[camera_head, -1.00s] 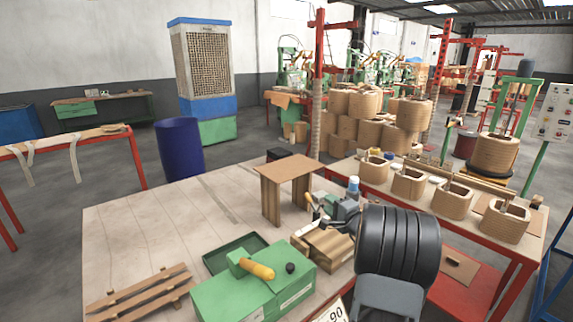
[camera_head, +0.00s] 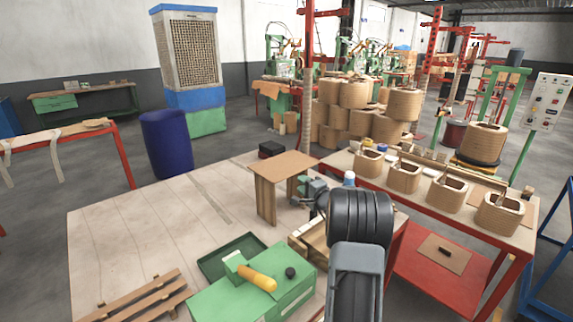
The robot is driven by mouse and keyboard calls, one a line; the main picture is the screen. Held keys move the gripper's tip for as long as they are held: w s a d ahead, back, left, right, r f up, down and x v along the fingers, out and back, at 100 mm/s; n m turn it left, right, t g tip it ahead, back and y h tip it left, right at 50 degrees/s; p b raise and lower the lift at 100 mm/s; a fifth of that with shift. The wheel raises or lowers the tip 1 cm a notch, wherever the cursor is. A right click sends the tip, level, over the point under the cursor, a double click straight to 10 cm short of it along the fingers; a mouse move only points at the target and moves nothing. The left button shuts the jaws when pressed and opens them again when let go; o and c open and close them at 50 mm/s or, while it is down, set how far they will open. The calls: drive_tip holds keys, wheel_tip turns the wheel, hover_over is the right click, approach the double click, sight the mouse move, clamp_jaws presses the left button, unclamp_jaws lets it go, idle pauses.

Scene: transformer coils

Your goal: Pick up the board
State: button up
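Which piece the task means by the board I cannot tell. A flat brown board (camera_head: 286,163) lies level across upright brown panels (camera_head: 265,200) on the big pale table, like a small bench. A slatted wooden piece (camera_head: 140,298) lies at the table's front left. Another flat brown board (camera_head: 445,254) lies on the red lower shelf at right. My gripper (camera_head: 302,193) is just right of the bench-like board, near its right support. My dark arm hides part of it, and its fingers are too small to read. I see nothing clearly held.
A green toolbox (camera_head: 235,305) with a yellow-handled tool stands at the front, beside a dark green tray (camera_head: 232,257). An open wooden box (camera_head: 312,245) is under my arm. A red-framed bench (camera_head: 420,215) holds several coils. The table's left middle (camera_head: 140,225) is clear.

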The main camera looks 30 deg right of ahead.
drive_tip(key=shift+w+r+p, duration=0.2)
drive_tip(key=shift+w+p, duration=0.9)
drive_tip(key=shift+w, duration=1.65)
drive_tip(key=shift+c, duration=0.4)
clamp_jaws()
